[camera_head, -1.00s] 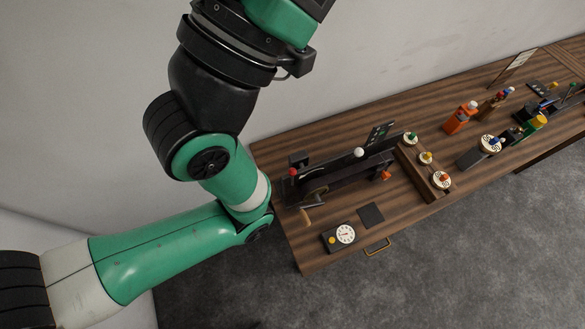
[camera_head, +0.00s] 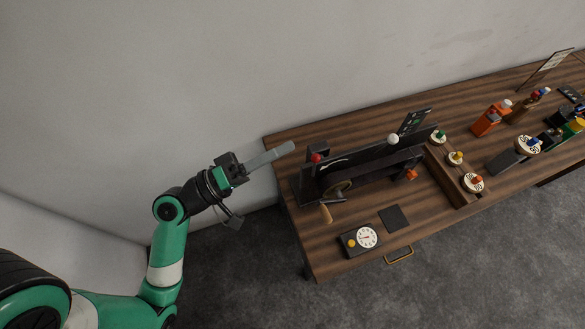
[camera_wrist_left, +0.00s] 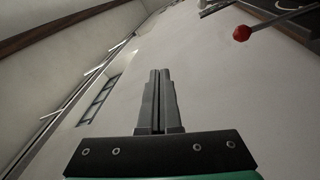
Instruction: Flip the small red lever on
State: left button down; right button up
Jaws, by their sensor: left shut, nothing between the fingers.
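The small red lever (camera_head: 316,158) stands at the left end of the dark belt machine, near the table's left edge. Its red ball knob (camera_wrist_left: 242,33) and thin metal stem also show at the upper right of the left wrist view. My left gripper (camera_head: 291,147) is shut and empty. Its fingers point toward the lever from the left, and the tips are a short gap from the red knob. In the left wrist view its fingers (camera_wrist_left: 160,73) are pressed together, with the knob up and to the right of them. My right gripper is not in view.
The machine has a white knob (camera_head: 393,139), an orange knob (camera_head: 411,174) and a crank with a wooden handle (camera_head: 326,213). A dial box (camera_head: 361,239) sits in front. A wooden rack (camera_head: 455,178) and bottles stand to the right. The wall rises behind the table.

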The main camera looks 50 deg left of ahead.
pick_arm(q)
jog(key=s+a+f+n+y+b, duration=0.1)
jog(key=s+a+f+n+y, duration=0.1)
jog(key=f, duration=0.3)
jog(key=s+a+f+n+g+y+b, duration=0.1)
jog(key=s+a+f+n+y, duration=0.2)
jog(key=f, duration=0.2)
jog(key=shift+a+f, duration=0.15)
jog(key=shift+f, duration=0.1)
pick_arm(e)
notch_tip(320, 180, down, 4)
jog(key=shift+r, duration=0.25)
pick_arm(q)
jog(key=r+p, duration=0.1)
jog(key=p, duration=0.3)
send_over(314, 167)
jog(key=s+a, duration=0.4)
jog(key=a, duration=0.2)
jog(key=d, duration=0.2)
jog(key=w+d+f, duration=0.1)
jog(key=shift+d, duration=0.2)
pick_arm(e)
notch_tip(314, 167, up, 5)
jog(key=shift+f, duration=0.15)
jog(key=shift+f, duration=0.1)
